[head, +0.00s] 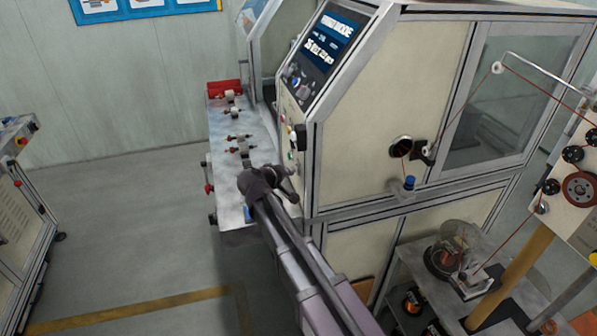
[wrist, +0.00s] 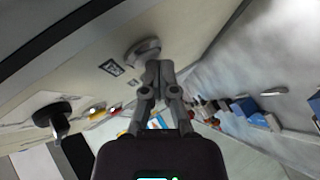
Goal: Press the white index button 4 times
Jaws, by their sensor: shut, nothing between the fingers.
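My gripper (head: 287,176) is at the lower part of the machine's front panel, at the end of my arm. In the wrist view its two fingers (wrist: 159,68) are together with nothing between them. A round pale button (wrist: 143,51) on the cream panel, which looks like the white index button, is right at the fingertips. The fingertips overlap its lower right edge in the picture. I cannot tell whether they touch it or whether it is pressed in. In the head view I cannot make this button out clearly near my gripper.
The winding machine (head: 372,120) carries a lit screen (head: 325,45). A small square label (wrist: 112,68), a black knob (wrist: 58,115) and coloured buttons share its panel. A metal worktable (head: 230,165) with fixtures lies left of the panel. Open floor (head: 130,220) lies further left.

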